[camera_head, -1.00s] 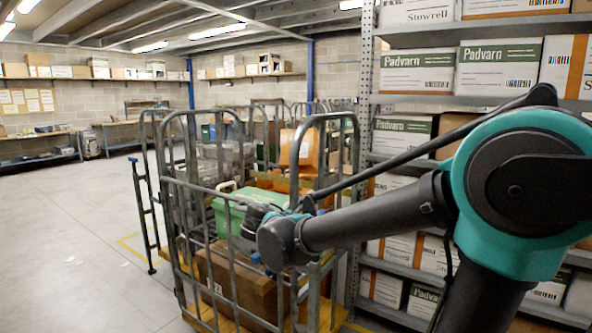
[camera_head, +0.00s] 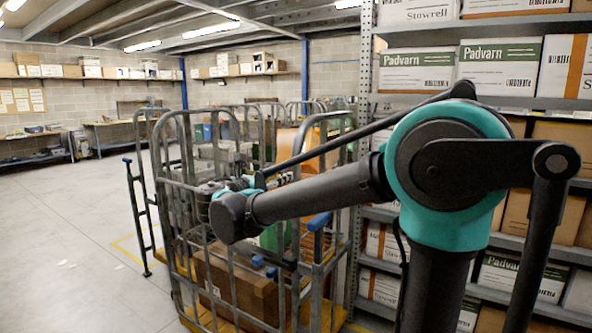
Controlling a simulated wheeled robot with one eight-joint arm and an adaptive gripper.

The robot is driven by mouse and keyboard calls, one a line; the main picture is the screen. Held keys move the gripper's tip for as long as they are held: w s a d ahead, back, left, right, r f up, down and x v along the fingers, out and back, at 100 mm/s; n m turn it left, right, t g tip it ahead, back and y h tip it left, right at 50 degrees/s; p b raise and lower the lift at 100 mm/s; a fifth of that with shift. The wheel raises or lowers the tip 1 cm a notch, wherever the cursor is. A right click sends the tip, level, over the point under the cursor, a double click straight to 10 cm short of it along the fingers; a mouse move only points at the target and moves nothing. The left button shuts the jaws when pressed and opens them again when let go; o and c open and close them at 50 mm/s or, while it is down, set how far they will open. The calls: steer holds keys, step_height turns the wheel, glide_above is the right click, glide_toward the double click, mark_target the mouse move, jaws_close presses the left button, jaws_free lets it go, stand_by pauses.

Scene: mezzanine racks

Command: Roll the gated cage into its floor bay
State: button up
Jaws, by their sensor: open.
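The cage (camera_head: 186,240) is a grey tubular roll cage on a wooden base, standing upright in front of me. A narrow gate-like frame with a blue top (camera_head: 138,215) stands out at its left side. The cage holds a brown box (camera_head: 235,288) and a green crate (camera_head: 268,238), partly behind the bars and my arm. My gripper (camera_head: 208,191) is at the cage's upper front bars, open and mostly hidden by my wrist; I cannot tell whether it touches them. Yellow floor lines (camera_head: 128,250) show left of and behind the cage; the rest of any marked bay is hidden.
A grey rack (camera_head: 362,150) of Padvarn and Stowrell boxes stands close on the right. More cages (camera_head: 270,112) stand behind. Benches (camera_head: 110,130) line the back wall. The floor at left (camera_head: 70,230) is open.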

steer(key=x, duration=1)
steer(key=shift+w+d, duration=0.2)
steer(key=shift+w, duration=0.05)
steer(key=shift+c, duration=0.3)
jaws_close()
